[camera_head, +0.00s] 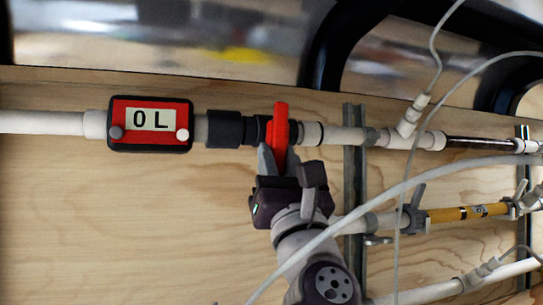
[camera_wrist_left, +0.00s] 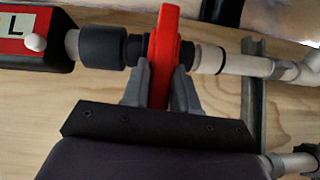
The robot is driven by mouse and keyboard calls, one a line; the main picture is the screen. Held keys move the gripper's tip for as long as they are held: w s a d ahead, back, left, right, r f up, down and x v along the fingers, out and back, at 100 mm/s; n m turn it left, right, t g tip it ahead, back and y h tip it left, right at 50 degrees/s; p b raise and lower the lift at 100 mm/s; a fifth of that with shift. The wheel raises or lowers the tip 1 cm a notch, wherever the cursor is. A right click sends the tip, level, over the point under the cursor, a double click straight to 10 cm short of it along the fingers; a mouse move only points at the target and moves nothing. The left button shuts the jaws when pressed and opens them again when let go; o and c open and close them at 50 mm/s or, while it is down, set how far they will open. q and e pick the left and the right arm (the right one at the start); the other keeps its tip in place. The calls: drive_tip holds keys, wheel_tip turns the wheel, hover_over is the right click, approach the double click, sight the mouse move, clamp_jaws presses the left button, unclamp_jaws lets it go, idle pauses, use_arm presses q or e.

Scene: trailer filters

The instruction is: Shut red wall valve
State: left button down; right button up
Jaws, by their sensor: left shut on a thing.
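The red valve handle (camera_head: 281,130) is on the upper white pipe on the wooden wall, just right of the black coupling. It stands upright in the head view, crosswise to the pipe. My left gripper (camera_head: 279,160) comes from below and is shut on the handle's lower part. In the left wrist view the red handle (camera_wrist_left: 164,55) stands between the two grey fingers of the left gripper (camera_wrist_left: 160,90), one on each side. The valve body behind the handle is mostly hidden. My right gripper is not in view.
A red flow meter reading "0 L" (camera_head: 150,124) sits left of the valve on the same pipe. A vertical metal rail (camera_head: 354,190) is to the right. A yellow pipe section (camera_head: 468,213) and loose white tubing (camera_head: 425,178) are at right. The wall at lower left is bare.

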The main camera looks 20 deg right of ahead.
use_arm(q)
drive_tip(key=shift+s+a+r+n+y, duration=0.1)
drive_tip(key=shift+r+n+y, duration=0.1)
drive_tip(key=shift+n+y, duration=0.4)
drive_tip(key=shift+s+r+n+y, duration=0.1)
drive_tip(key=shift+r+n+y, duration=0.1)
drive_tip(key=shift+n+y, duration=0.4)
drive_tip(key=c, duration=1.2)
unclamp_jaws()
drive_tip(key=shift+o, duration=1.2)
drive_tip(key=shift+w, duration=0.1)
drive_tip(key=shift+d+f, duration=0.2)
drive_tip(key=shift+d, duration=0.05)
drive_tip(key=b+v, duration=0.4)
drive_tip(key=w+f+b+v, duration=0.1)
drive_tip(key=b+v, duration=0.1)
drive_tip(key=shift+r, duration=0.1)
drive_tip(key=s+r+b+v, duration=0.1)
drive_tip(key=b+v, duration=0.3)
drive_tip(key=v, duration=0.2)
drive_tip(key=shift+s+f+b, duration=0.2)
drive_tip(key=shift+f+b, duration=0.1)
drive_tip(key=shift+b, duration=0.1)
drive_tip(key=shift+r, duration=0.1)
